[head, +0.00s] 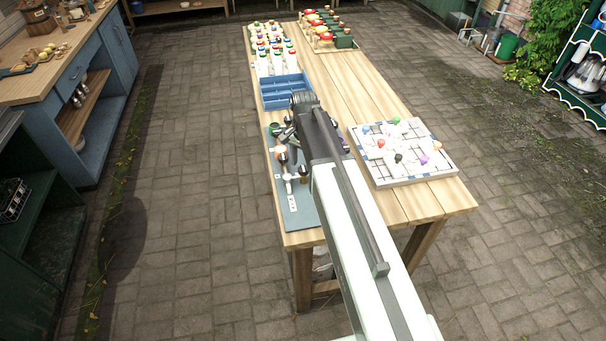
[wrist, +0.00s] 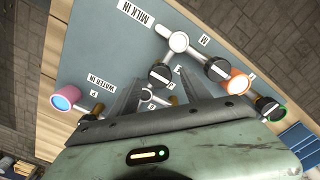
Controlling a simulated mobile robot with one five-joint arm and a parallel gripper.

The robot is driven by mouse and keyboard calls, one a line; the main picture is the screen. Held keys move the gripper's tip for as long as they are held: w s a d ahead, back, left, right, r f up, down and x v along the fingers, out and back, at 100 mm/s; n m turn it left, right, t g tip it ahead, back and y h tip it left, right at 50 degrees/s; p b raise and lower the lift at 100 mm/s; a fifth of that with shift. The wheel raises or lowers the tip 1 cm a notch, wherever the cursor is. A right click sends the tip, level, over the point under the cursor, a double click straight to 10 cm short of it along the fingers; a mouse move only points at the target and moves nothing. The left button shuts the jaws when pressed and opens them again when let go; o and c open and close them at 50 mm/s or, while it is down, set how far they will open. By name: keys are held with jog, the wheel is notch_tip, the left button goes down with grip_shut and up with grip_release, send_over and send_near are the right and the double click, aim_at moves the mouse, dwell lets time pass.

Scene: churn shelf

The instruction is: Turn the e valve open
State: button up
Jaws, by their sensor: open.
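The grey-blue valve board (head: 301,218) lies on the near left of the wooden table, partly hidden by my arm in the head view. In the wrist view the board (wrist: 95,40) carries white pipes and several dark valve handles. One dark handle (wrist: 160,75) shows between my finger lines, and another dark handle (wrist: 218,70) is to its right. Small letter tags show upside down, and I cannot tell which one is e. My gripper (wrist: 157,78) is open above the board, its two fingers pointing at the middle handles. I cannot tell whether they touch anything.
A pink-rimmed blue port (wrist: 65,97) and an orange-rimmed white port (wrist: 237,83) stand near the fingers. A blue divided tray (head: 284,93) is behind the board. A white gridded board (head: 400,152) with coloured pieces is to the right. Bottles (head: 270,62) stand farther back.

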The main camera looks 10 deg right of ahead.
jog(key=shift+f+b, duration=0.3)
jog(key=shift+f, duration=0.65)
jog(key=shift+r, duration=0.1)
grip_shut()
